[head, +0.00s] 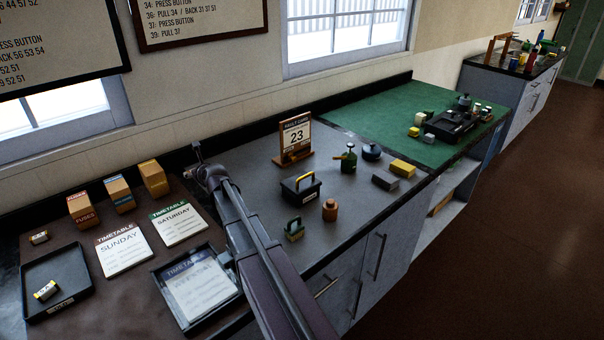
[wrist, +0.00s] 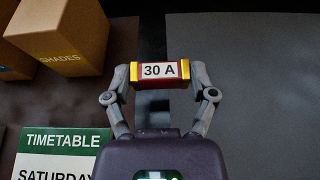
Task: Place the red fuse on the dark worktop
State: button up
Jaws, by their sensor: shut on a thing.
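In the wrist view, the red fuse (wrist: 176,71) has yellow ends and a white label reading "30 A". My gripper (wrist: 160,76) is shut on it, one finger at each end, and holds it level. In the head view my gripper (head: 200,170) is above the back of the counter, near where the brown and grey tops meet; the fuse is too small to make out there. The dark brown worktop (head: 125,296) fills the lower left. In the wrist view, the dark worktop (wrist: 60,102) lies left and the grey top right, both below the fuse.
Several card boxes (head: 82,209) stand along the back. Timetable cards (head: 122,250) lie in front. A black tray (head: 75,272) holds a small fuse (head: 46,290); another fuse (head: 39,238) lies behind it.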

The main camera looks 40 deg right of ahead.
jog(key=b, duration=0.2)
send_over(228, 166)
jog(key=shift+d+f, duration=0.1)
jog(key=shift+f, duration=0.65)
jog(key=shift+f, duration=0.15)
jog(key=shift+f+b, duration=1.5)
jog(key=shift+f, duration=0.1)
jog(key=shift+f, duration=0.15)
jog(key=o, duration=0.8)
jog(key=shift+o, duration=0.2)
